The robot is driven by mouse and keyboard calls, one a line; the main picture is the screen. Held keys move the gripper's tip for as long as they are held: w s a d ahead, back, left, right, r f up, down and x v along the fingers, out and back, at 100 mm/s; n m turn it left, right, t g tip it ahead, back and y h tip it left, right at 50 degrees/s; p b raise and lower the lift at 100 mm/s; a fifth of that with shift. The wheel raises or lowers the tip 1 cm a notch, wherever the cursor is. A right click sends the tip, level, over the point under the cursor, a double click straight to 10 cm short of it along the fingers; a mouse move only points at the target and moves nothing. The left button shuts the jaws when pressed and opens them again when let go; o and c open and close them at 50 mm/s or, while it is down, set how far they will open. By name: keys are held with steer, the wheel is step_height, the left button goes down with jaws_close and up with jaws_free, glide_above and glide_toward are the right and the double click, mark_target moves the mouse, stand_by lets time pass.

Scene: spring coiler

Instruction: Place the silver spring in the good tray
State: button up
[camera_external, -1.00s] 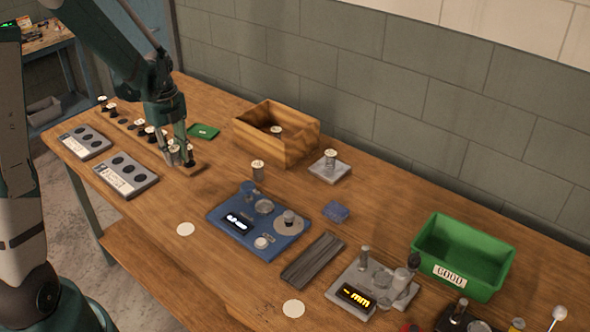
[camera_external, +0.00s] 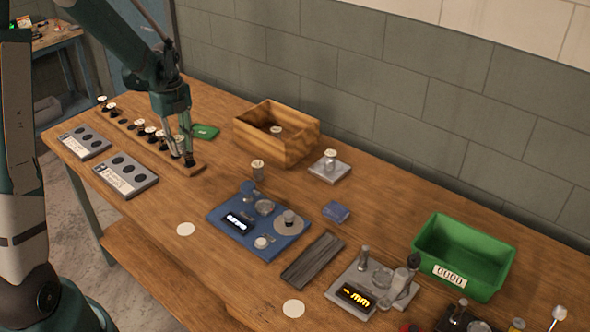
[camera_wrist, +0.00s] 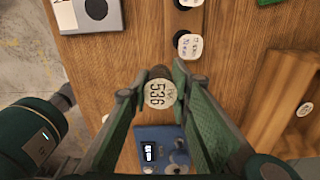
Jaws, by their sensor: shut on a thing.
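My gripper (camera_external: 181,150) is low over the near end of the wooden rack, shut on a small cylinder with a round white cap. In the wrist view the cap (camera_wrist: 160,93) reads about "536" and sits between the fingertips. The cap hides most of the cylinder's body, so I cannot tell whether it is the silver spring or whether it is clear of the rack. The good tray (camera_external: 448,275) is a green bin labelled GOOD at the right, far from my gripper.
The wooden rack (camera_external: 190,168) holds several capped pieces. Other capped pieces stand on the table (camera_external: 258,170) and on a pale block (camera_external: 330,160). A wooden box (camera_external: 288,146), a blue device (camera_external: 225,236) and a grey gauge (camera_external: 375,285) lie between rack and tray.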

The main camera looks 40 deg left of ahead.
glide_above(203, 132)
steer(key=shift+r+n, duration=0.2)
steer(key=shift+n, duration=0.1)
steer(key=shift+s, duration=0.1)
steer(key=shift+f, duration=3.15)
steer(key=shift+f, duration=0.1)
steer(key=shift+f, duration=1.75)
steer(key=shift+f, duration=0.15)
steer(key=o, duration=0.9)
